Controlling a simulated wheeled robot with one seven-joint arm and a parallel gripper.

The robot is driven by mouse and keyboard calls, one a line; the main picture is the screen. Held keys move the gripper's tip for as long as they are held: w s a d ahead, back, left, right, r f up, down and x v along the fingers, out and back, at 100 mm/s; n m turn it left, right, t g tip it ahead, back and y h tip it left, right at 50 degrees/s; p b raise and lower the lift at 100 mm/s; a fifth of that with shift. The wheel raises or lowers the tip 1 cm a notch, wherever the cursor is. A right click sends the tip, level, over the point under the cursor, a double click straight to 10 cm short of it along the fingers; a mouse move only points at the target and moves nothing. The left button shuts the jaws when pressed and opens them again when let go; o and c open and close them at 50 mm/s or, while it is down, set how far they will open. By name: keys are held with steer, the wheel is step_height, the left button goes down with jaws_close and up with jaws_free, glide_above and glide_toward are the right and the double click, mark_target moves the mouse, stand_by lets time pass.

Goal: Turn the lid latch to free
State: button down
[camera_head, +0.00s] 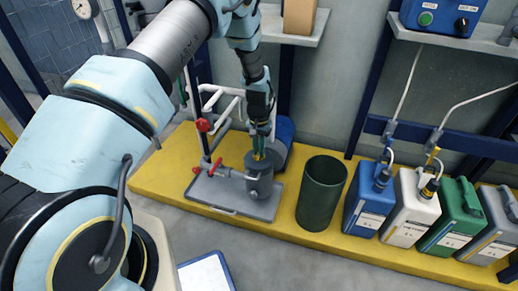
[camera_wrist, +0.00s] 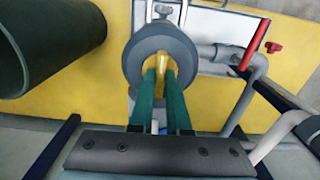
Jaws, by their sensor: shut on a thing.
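A grey cylindrical housing with a round lid (camera_head: 260,180) stands on a grey tray (camera_head: 210,190); the lid also shows from above in the wrist view (camera_wrist: 135,62). A small yellow latch (camera_wrist: 161,62) sits at the middle of the lid. My gripper (camera_head: 260,150) points down at the lid from above. Its two green fingers (camera_wrist: 160,75) are shut on the yellow latch. The fingers cover much of the latch, so I cannot tell its exact turn angle.
Grey piping with red valve handles (camera_head: 203,126) runs left of the housing; one red handle (camera_wrist: 254,43) is close by in the wrist view. A dark green open bin (camera_head: 320,195) stands to the right. Several canisters, including a blue one (camera_head: 366,205), stand further right on the yellow platform (camera_head: 135,180).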

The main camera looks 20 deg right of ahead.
steer(key=shift+a, duration=0.1)
steer(key=c, duration=0.9)
jaws_free()
step_height(320, 180, up, 8)
steer(key=shift+f+p, duration=0.25)
steer(key=shift+p, duration=0.35)
